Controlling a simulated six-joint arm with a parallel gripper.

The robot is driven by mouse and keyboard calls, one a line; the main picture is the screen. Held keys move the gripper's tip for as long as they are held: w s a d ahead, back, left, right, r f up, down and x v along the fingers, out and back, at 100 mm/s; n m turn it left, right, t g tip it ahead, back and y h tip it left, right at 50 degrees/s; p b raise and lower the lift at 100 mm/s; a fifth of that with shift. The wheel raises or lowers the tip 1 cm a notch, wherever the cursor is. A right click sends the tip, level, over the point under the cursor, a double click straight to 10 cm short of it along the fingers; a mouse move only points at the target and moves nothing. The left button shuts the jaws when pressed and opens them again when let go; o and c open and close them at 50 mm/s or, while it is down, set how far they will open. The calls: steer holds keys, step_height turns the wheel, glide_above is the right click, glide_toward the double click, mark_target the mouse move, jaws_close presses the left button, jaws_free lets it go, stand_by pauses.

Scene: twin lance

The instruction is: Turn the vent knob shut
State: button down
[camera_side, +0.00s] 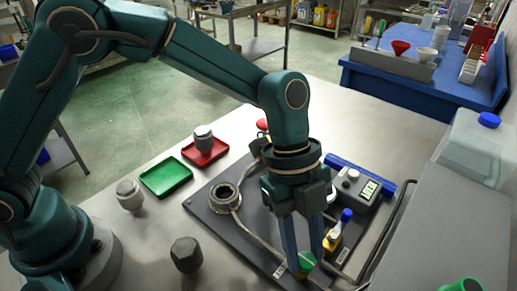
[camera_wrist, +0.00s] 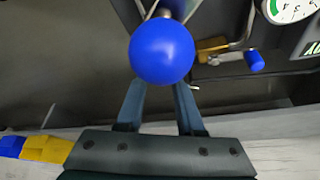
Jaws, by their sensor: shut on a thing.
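My gripper (camera_side: 303,268) points down at the front edge of the dark panel (camera_side: 228,236). I cannot tell how the ball relates to the green piece, or how far the knob is turned.
A yellow valve with a blue handle (camera_side: 346,215) stands close right of my fingers. A grey meter box (camera_side: 356,188) and a bent pipe (camera_side: 388,225) lie beyond. A ring fitting (camera_side: 226,195) is left. A dark hexagonal piece (camera_side: 186,254) stands on the table.

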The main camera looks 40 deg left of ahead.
steer(key=c, duration=0.5)
jaws_free()
steer(key=shift+c, duration=0.2)
steer(key=shift+v, duration=2.6)
